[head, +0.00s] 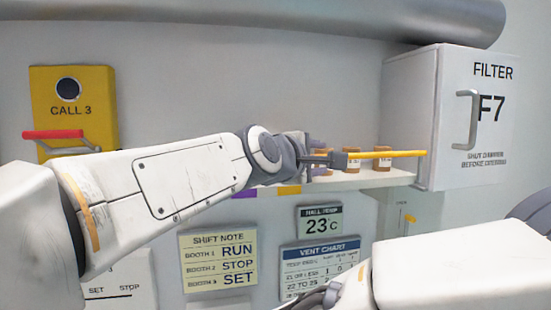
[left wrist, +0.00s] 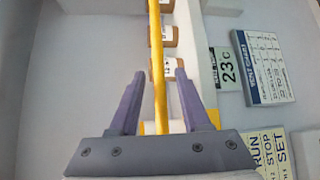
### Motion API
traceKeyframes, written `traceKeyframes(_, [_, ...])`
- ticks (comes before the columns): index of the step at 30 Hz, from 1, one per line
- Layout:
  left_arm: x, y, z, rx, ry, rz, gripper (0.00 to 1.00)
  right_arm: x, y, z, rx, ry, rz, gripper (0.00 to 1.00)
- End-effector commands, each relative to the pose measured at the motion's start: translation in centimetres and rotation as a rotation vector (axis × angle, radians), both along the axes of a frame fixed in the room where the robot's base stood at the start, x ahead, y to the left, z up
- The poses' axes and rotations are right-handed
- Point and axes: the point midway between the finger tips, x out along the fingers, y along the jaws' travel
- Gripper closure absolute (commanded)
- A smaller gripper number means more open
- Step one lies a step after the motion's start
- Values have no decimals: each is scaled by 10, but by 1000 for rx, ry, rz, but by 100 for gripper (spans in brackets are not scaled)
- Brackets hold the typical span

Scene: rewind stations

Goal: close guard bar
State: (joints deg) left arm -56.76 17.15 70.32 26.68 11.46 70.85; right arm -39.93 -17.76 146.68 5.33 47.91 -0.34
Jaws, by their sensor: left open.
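The guard bar (head: 395,154) is a thin yellow bar running roughly level across the front of a white shelf, with its right end by the filter box. In the left wrist view the bar (left wrist: 157,60) runs down from the top edge and passes between the two purple fingers. My left gripper (head: 319,160) is at the bar's left part, by a dark grey block. In the left wrist view the gripper (left wrist: 161,100) is open, with a gap on both sides of the bar. My right gripper is not in view; only part of my right arm shows.
Several brown jars with white labels (head: 383,159) stand on the shelf (head: 385,179) behind the bar. The filter box (head: 412,110) with a grey handle closes off the right. A yellow CALL 3 panel (head: 93,90) with a red lever is at left. Signs hang below the shelf.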

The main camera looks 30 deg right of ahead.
Motion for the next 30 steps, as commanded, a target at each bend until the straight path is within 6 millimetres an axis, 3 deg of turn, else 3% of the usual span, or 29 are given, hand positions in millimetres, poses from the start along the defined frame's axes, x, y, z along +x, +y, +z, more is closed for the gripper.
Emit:
traceKeyframes(16, [-42,80,11,-3,-2,2,53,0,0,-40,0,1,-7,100])
traceKeyframes(21, [-47,90,13,-1,-1,1,53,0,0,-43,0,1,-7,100])
traceKeyframes(30, [-48,91,14,0,0,1,53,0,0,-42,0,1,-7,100])
